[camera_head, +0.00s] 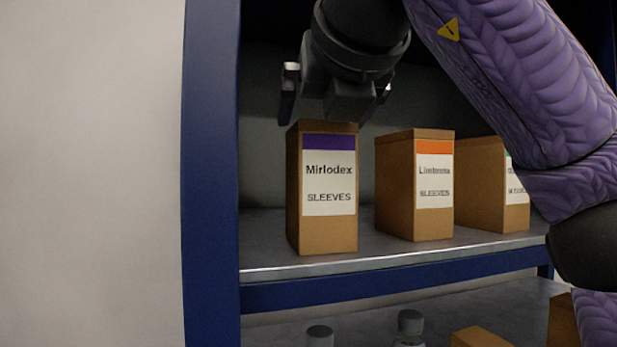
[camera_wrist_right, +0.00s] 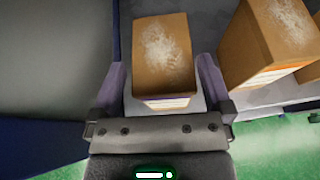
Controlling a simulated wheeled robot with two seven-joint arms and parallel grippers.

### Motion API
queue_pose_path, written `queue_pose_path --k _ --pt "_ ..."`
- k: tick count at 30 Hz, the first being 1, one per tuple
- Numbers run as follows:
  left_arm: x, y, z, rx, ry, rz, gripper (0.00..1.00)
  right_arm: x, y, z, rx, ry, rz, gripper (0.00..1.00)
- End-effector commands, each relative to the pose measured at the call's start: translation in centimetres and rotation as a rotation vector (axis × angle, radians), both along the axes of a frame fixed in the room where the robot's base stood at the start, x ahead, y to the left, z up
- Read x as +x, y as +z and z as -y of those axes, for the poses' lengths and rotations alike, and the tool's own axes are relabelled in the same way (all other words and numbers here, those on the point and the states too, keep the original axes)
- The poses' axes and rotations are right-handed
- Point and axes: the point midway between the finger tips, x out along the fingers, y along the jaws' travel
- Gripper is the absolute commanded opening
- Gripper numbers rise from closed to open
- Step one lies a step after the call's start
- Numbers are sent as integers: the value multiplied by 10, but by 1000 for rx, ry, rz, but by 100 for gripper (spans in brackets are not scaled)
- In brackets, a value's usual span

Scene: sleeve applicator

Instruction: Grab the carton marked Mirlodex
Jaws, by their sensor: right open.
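The Mirlodex carton (camera_head: 328,230) is a brown box with a purple-banded white label. It stands upright at the left end of the shelf in the head view. My right gripper (camera_head: 335,105) is open just above and behind the carton's top in that view. In the right wrist view the carton (camera_wrist_right: 162,55) shows from above, in the gap between the two fingers of the right gripper (camera_wrist_right: 163,85). I cannot tell whether the fingers touch it. My left gripper is not in view.
An orange-banded carton (camera_head: 415,190) stands to the right on the same shelf (camera_head: 380,250), with a gap between. A third carton (camera_head: 480,185) is partly behind my right arm. The blue rack upright (camera_head: 210,170) is close on the left. Bottles (camera_head: 409,325) stand below.

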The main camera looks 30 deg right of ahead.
Motion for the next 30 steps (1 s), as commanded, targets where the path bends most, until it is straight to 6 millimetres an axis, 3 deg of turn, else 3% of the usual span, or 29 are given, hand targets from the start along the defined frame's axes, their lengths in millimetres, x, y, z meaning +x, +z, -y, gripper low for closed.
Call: queue_pose_path --k 4,11,14,25,26,30 --pt "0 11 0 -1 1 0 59 21 -7 7 1 -1 -1 100" --pt "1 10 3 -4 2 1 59 25 -11 8 1 1 1 100" --pt "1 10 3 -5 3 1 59 25 -11 8 1 1 1 83" --pt "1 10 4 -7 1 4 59 25 -11 8 1 0 1 5" --pt "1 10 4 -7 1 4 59 25 -11 8 1 0 1 0" --pt "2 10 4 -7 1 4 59 25 -11 8 1 0 1 0"
